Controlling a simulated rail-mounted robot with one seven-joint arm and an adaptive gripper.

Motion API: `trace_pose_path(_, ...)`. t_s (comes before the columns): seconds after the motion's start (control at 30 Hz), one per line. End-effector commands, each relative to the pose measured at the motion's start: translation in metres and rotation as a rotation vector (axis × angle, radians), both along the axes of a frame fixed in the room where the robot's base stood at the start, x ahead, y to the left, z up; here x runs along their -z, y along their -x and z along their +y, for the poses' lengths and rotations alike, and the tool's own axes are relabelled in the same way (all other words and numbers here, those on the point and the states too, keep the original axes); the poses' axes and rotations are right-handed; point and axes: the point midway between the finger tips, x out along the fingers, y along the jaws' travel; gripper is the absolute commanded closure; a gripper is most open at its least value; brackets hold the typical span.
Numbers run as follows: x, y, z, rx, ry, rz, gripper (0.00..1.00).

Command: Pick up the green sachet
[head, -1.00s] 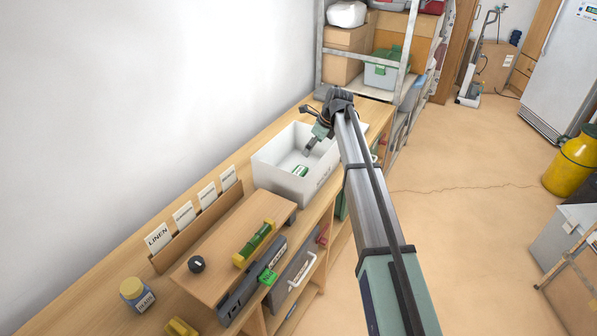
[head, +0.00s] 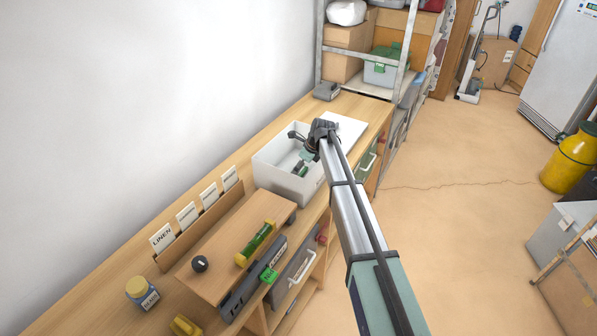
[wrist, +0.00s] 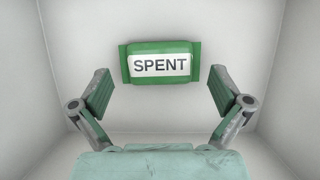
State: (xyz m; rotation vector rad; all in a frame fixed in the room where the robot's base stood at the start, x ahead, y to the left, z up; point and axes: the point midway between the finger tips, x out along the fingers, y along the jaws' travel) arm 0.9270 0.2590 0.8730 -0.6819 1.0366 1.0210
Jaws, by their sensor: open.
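The green sachet (wrist: 160,47) lies flat on the floor of the white bin, with a white label reading "SPENT", in the wrist view. In the head view a small part of the sachet (head: 302,173) shows inside the white bin (head: 277,181), beside my gripper. My gripper (wrist: 160,88) is open and empty inside the bin. Its two fingers stand to the left and right of the sachet's ends, a little below it in the wrist picture, apart from it. In the head view my gripper (head: 302,160) is partly hidden by my wrist.
The bin's walls surround my gripper closely. A wooden riser with a green-and-yellow level (head: 256,243) stands left of the bin. A white lid-like panel (head: 345,127) lies right behind the bin, and a small grey box (head: 326,91) sits at the back.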

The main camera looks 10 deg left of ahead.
Motion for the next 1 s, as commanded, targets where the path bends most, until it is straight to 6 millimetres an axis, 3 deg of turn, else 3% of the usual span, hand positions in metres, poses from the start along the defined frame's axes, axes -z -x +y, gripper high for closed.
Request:
trace_pose_path(0.13,0.014,-0.003,0.006,0.000,0.000,0.000,0.00)
trace_pose_path(0.37,0.016,-0.003,0.007,0.000,-0.001,-0.001,0.00)
trace_pose_path(0.53,0.016,-0.003,0.007,0.000,0.000,0.000,0.56)
trace_pose_path(1.0,0.013,-0.003,0.007,0.000,-0.001,-0.001,0.57)
